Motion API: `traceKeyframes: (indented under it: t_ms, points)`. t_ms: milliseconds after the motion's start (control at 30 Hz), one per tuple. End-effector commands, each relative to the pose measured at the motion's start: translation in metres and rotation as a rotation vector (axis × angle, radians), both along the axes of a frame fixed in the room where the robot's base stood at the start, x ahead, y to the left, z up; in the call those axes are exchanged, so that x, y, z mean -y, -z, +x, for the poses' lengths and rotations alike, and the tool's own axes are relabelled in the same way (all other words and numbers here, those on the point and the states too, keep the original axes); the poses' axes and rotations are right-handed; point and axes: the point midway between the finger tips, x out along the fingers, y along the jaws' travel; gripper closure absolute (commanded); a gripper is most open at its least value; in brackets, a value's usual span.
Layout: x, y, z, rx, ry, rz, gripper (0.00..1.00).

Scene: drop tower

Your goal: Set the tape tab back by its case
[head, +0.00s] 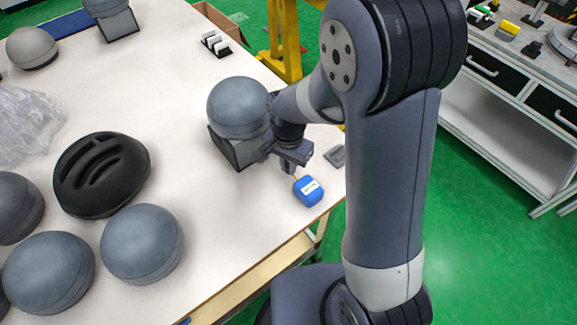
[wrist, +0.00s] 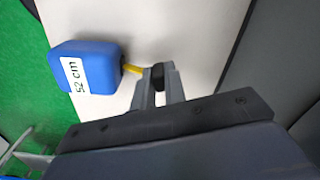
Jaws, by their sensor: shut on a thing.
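The blue tape case (head: 308,191) sits on the white table near its right edge. In the wrist view the case (wrist: 85,70) carries a white label reading "52 cm". A short yellow strip of tape (wrist: 133,70) runs from the case to a dark tab (wrist: 158,76). My gripper (head: 288,168) is shut on that tab, close beside the case. In the wrist view its two fingertips (wrist: 157,86) stand on either side of the tab. In the head view the tab is mostly hidden by my gripper.
A grey dome on a dark block (head: 238,107) stands just left of my gripper. A small grey flat piece (head: 335,156) lies near the table's right edge. More domes, a black slotted dome (head: 102,175) and a clear plastic bag (head: 28,122) fill the table's left side.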

Motion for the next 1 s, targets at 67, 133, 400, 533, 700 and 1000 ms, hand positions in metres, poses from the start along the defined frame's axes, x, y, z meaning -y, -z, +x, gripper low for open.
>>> traceKeyframes:
  t_ms: [67, 133, 400, 533, 700, 1000]
  points:
    - [0.0002, 0.0086, -0.0006, -0.002, 0.0, -0.001, 0.99]
    - [0.0002, 0.0112, -0.0005, -0.001, 0.0, 0.0, 0.99]
    - [0.0001, 0.0123, -0.0002, 0.0, 0.0, 0.0, 0.99]
    - [0.0001, 0.0139, -0.0002, 0.0, 0.0, 0.0, 0.85]
    - [0.0001, 0.0137, -0.0002, 0.0, 0.0, 0.0, 0.71]
    - [0.0, 0.0128, -0.0001, 0.0, 0.0, 0.0, 0.66]
